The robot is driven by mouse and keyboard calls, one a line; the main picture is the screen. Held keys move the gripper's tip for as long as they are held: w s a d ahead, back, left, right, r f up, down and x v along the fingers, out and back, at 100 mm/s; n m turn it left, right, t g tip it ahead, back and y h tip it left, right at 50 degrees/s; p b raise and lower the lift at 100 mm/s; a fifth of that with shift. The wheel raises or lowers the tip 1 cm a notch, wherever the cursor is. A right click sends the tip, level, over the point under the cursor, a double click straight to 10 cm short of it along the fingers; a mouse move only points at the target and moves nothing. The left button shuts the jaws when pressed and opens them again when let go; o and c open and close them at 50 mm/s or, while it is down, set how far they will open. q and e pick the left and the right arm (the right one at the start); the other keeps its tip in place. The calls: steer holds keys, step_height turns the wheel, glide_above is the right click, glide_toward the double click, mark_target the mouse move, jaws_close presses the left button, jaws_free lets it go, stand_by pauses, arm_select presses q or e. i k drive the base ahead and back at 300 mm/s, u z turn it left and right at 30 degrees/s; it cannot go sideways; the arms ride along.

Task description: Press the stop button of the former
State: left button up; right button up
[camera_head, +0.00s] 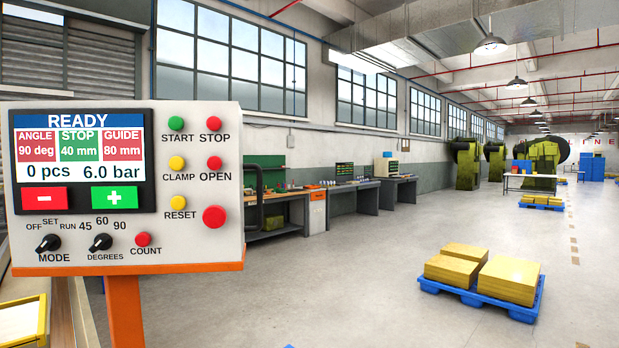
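The former's control panel (200,240) is a light grey board on an orange post (124,312) at the left. Its red stop button (214,124) is at the upper right, under no cover, with the label STOP below it. The green start button (176,123) is just left of it. The screen (82,160) reads READY, 90 deg, 40 mm, 80 mm, 0 pcs and 6.0 bar. Neither of my grippers shows in the head view.
Yellow clamp (176,163), red open (214,163), yellow reset (176,203) and a large red button (214,217) sit below. Mode (48,243) and degrees (100,242) knobs and a red count button (143,240) line the bottom. A blue pallet (482,297) stands right; the middle floor is clear.

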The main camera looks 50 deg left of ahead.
mark_target(214, 123)
steer(key=i, duration=0.9)
steer(key=u, duration=2.55)
